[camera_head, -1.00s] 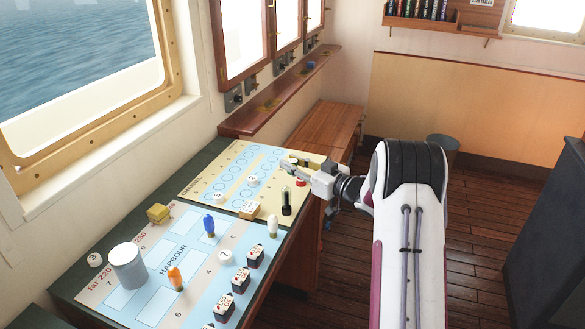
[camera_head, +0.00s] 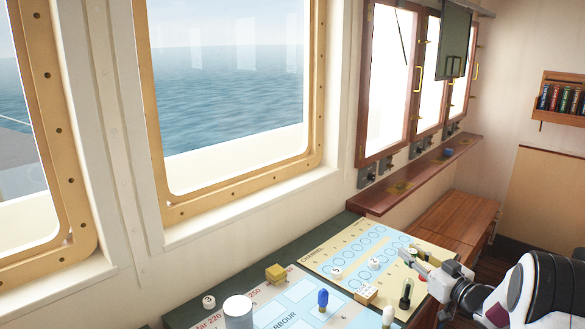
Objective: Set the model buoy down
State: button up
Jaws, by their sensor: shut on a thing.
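My gripper (camera_head: 422,262) is at the right, low over the far right part of the cream channel chart (camera_head: 325,263). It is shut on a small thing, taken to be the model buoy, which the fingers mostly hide. Its colour and shape are not clear, and I cannot tell whether it touches the chart. A dark upright piece (camera_head: 406,294) stands on the chart just in front of the gripper. Numbered white discs, one marked 2 (camera_head: 374,263) and one marked 5 (camera_head: 336,272), lie to the left of it.
On the nearer blue harbour chart (camera_head: 299,291) stand a grey cylinder (camera_head: 238,313), a blue peg (camera_head: 323,299) and a white peg (camera_head: 388,316). A yellow block (camera_head: 275,273) lies behind. A small labelled block (camera_head: 366,294) sits near the dark piece. A wooden ledge (camera_head: 420,177) runs beyond.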

jog(key=s+a+r+m+h, duration=0.1)
jog(key=s+a+m+h, duration=0.15)
jog(key=a, duration=0.85)
jog(key=s+a+f+m+t+h, duration=0.1)
jog(key=s+a+h, duration=0.3)
jog(key=s, duration=0.6)
jog(key=shift+a+f+m, duration=0.45)
jog(key=shift+a, duration=0.65)
jog(key=w+d+n+y, duration=0.1)
jog(key=w+d+y, duration=0.1)
jog(key=w+d, duration=0.2)
jog(key=w+d+n+y, duration=0.2)
jog(key=w+d, duration=0.2)
jog(key=d, duration=0.4)
jog(key=w+d+n+g+y, duration=0.1)
jog(key=w+d+y, duration=0.1)
jog(key=w+d, duration=0.2)
jog(key=shift+w+d+r+y, duration=0.1)
jog(key=shift+d+r+y, duration=0.05)
jog(key=shift+d, duration=0.5)
jog(key=shift+w+d+r+y, duration=0.1)
jog(key=shift+d, duration=0.55)
jog(key=shift+d+f+n, duration=0.1)
jog(key=shift+d+n, duration=0.2)
jog(key=shift+d, duration=0.25)
